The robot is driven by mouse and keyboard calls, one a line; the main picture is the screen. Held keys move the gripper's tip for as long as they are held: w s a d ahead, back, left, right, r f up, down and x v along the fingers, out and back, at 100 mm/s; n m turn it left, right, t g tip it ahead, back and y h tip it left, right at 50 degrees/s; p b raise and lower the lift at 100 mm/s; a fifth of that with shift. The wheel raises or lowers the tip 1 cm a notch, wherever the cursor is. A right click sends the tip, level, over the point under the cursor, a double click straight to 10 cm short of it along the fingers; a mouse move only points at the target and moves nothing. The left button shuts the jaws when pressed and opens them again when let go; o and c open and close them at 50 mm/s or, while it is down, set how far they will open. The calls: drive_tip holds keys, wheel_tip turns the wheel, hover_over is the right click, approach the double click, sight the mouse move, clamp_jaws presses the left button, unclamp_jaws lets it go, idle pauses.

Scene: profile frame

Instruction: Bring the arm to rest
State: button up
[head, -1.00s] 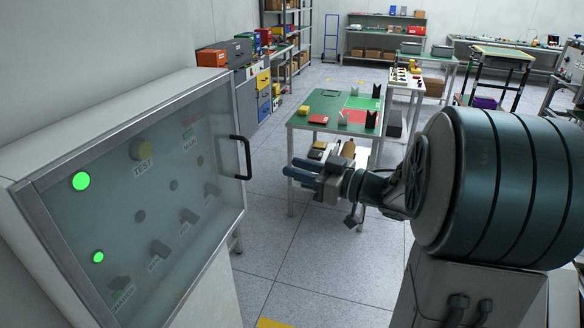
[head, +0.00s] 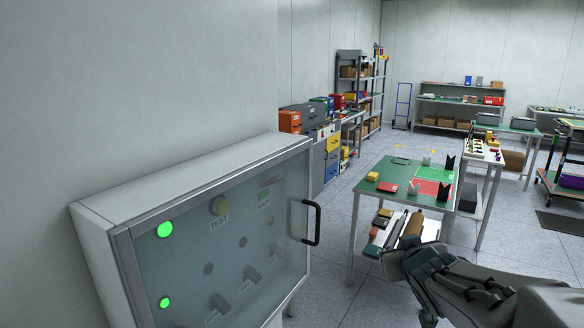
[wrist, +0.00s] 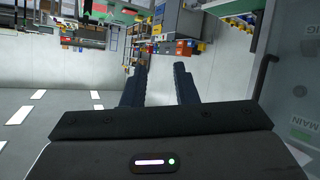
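My gripper (wrist: 159,76) shows in the wrist view with its two dark fingers apart and nothing between them, so it is open. In the head view my arm (head: 450,275) reaches in at the lower right, and I cannot make out the fingers there. The grey control cabinet (head: 190,180) stands at the left with its clear-fronted door shut. Its black handle (head: 313,222) is free, with my arm well apart from it. The cabinet front also shows at the right edge of the wrist view (wrist: 299,80), beside the gripper and not touching it.
A green-topped table (head: 400,172) with small blocks stands beyond my arm, with parts on its lower shelf. Drawers and coloured bins (head: 330,150) line the left wall. A shelf rack (head: 358,90) stands behind them. The floor (head: 335,255) between cabinet and table is clear.

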drive_tip(key=s+a+f+g, duration=0.2)
drive_tip(key=s+g, duration=0.1)
drive_tip(key=s, duration=0.3)
drive_tip(key=s+a+f+m+g+y, duration=0.1)
drive_tip(key=s+a+f+g, duration=0.2)
drive_tip(key=s, duration=0.4)
drive_tip(key=s+a+f+g, duration=0.2)
drive_tip(key=s+f+g, duration=0.1)
drive_tip(key=s, duration=0.4)
drive_tip(key=shift+s+a+f+m+g, duration=0.2)
drive_tip(key=shift+a+m+g, duration=0.1)
drive_tip(key=shift+a+g, duration=0.1)
